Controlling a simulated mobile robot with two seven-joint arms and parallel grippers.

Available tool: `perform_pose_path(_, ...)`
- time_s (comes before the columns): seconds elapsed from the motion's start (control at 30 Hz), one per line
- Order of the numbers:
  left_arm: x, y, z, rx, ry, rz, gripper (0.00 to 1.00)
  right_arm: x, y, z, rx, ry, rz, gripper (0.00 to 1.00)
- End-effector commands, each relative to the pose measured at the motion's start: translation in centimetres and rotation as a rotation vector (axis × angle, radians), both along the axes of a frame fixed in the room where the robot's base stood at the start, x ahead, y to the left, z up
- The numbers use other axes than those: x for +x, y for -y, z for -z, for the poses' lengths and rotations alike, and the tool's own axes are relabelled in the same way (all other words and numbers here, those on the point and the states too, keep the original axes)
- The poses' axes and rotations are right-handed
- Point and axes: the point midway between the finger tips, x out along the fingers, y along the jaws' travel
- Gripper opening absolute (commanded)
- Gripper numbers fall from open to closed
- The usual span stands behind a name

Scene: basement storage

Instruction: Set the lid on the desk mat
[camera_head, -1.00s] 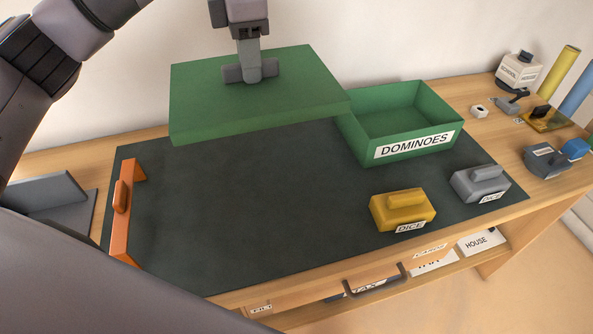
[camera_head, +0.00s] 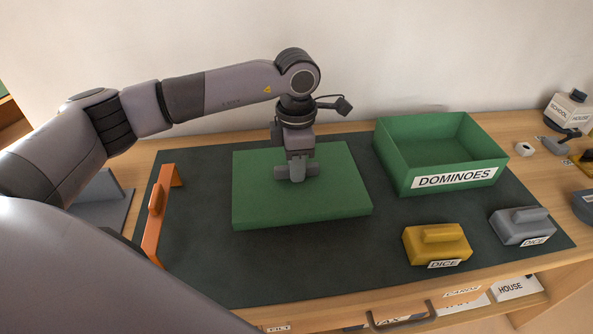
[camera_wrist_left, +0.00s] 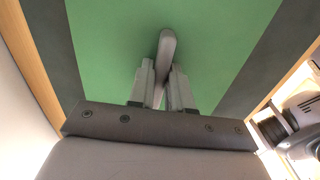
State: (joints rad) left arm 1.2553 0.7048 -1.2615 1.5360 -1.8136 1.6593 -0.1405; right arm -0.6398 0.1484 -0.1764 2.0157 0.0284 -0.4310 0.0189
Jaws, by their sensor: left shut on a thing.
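The green lid (camera_head: 318,205) is a flat slab that lies level at the middle of the dark desk mat (camera_head: 230,270), on it or just above it; I cannot tell which. My left gripper (camera_head: 297,172) is over the lid and shut on its grey handle. The left wrist view shows the fingers (camera_wrist_left: 162,90) on both sides of the handle, with the green lid (camera_wrist_left: 110,40) filling the middle and dark mat (camera_wrist_left: 270,60) beside it. My right gripper is not in view.
The open green DOMINOES box (camera_head: 400,165) stands right of the lid. A yellow DICE box (camera_head: 420,247) and a grey DICE box (camera_head: 510,231) stand at the front right. An orange handled piece (camera_head: 159,210) stands at the mat's left end. Mat in front of the lid is clear.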

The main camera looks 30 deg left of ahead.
Motion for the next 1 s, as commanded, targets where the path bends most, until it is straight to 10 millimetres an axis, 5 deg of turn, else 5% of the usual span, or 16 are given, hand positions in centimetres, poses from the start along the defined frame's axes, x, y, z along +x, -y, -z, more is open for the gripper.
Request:
perform_pose_path(0.13,0.0,0.0,2.0,0.000,-0.001,0.000,0.00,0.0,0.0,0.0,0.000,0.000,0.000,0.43)
perform_pose_path(0.5,0.0,0.0,2.5,0.001,-0.001,0.000,0.00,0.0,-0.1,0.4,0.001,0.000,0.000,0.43)
perform_pose_path(0.53,0.0,0.0,2.3,0.001,-0.001,0.000,0.29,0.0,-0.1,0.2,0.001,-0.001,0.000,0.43)
perform_pose_path(0.6,0.0,0.0,2.3,0.001,-0.001,0.000,0.45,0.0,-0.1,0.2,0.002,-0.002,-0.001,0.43)
perform_pose_path(1.0,0.0,0.0,1.5,0.000,0.001,0.001,0.45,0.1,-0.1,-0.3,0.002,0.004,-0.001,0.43)
